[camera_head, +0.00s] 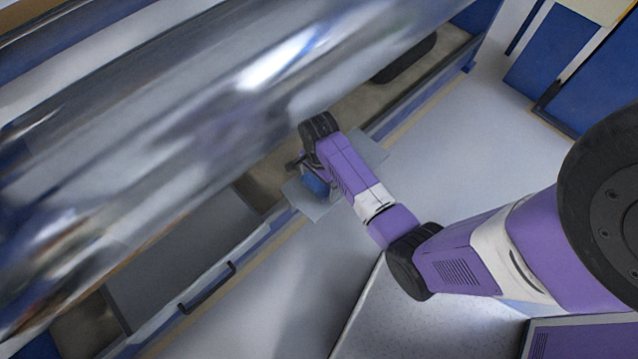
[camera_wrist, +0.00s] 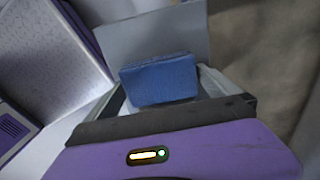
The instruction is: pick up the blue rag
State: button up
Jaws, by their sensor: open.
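The blue rag (camera_wrist: 160,80) is a folded, thick-looking cloth in the middle of the wrist view. It lies on or just over a flat grey plate (camera_wrist: 150,35). My gripper (camera_wrist: 163,97) is open, with a finger on each side of the rag's near part; I cannot tell whether they touch it. In the head view a small part of the rag (camera_head: 316,184) shows beside my wrist, over the grey plate (camera_head: 372,150). My arm hides the rest of the rag and most of the gripper there.
A large shiny metal roller (camera_head: 230,110) runs across the upper left, close to my wrist. Below it is a machine frame with a dark handle (camera_head: 207,288). Pale floor (camera_head: 480,150) is open to the right. Blue panels (camera_head: 565,55) stand at upper right.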

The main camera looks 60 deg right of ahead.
aim_at(319, 181)
jog(key=shift+c, duration=0.2)
jog(key=c, duration=1)
jog(key=shift+r, duration=0.1)
jog(key=shift+c, duration=0.2)
notch_tip(319, 181, up, 20)
jog(key=p, duration=0.5)
